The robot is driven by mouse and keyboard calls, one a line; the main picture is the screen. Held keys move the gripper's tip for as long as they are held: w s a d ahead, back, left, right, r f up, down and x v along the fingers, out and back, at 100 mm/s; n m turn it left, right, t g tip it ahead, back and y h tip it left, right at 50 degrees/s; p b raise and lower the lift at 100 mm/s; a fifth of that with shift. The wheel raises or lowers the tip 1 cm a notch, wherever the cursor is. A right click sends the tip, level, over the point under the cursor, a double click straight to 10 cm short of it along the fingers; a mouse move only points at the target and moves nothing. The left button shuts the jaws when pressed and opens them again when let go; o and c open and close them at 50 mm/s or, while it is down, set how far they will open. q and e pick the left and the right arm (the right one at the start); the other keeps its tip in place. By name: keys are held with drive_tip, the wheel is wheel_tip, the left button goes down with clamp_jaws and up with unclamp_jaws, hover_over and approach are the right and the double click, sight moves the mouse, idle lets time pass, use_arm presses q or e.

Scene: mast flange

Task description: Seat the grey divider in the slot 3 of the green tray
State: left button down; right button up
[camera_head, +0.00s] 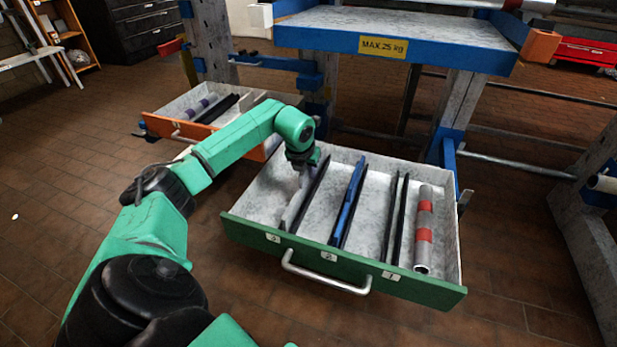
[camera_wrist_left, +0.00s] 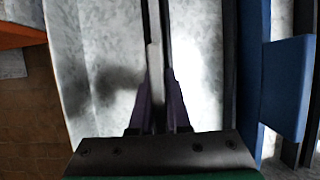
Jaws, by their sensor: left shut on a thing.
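The green tray (camera_head: 250,231) is an open grey-lined drawer with a green front, labelled 3, 2 and 1 from left to right. My left gripper (camera_head: 302,163) is over the left part of the drawer, shut on the upper edge of the grey divider (camera_head: 294,206). The divider stands on edge, lengthwise at slot 3 (camera_head: 315,195), beside a dark rail. The wrist view shows the divider (camera_wrist_left: 155,75) between my fingers (camera_wrist_left: 158,98), in line with dark rails. I cannot tell whether its lower edge is fully down between the rails. My right gripper is not in view.
A blue divider (camera_head: 348,203) stands in slot 2. Slot 1 (camera_head: 393,220) shows bare dark rails. A grey tube with red bands (camera_head: 424,228) lies at the drawer's right. An orange drawer (camera_head: 178,130) stands open behind left. A blue-edged shelf (camera_head: 395,40) overhangs the back.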

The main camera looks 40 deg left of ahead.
use_arm(q)
drive_tip(key=c, duration=1.3)
unclamp_jaws()
drive_tip(key=shift+f, duration=0.2)
drive_tip(key=o, duration=0.4)
drive_tip(key=p+v, duration=0.4)
drive_tip(key=v, duration=0.7)
drive_tip(key=shift+r, duration=0.35)
drive_tip(key=shift+s+d+r, duration=0.1)
drive_tip(key=shift+s+r, duration=0.15)
drive_tip(key=shift+r, duration=0.1)
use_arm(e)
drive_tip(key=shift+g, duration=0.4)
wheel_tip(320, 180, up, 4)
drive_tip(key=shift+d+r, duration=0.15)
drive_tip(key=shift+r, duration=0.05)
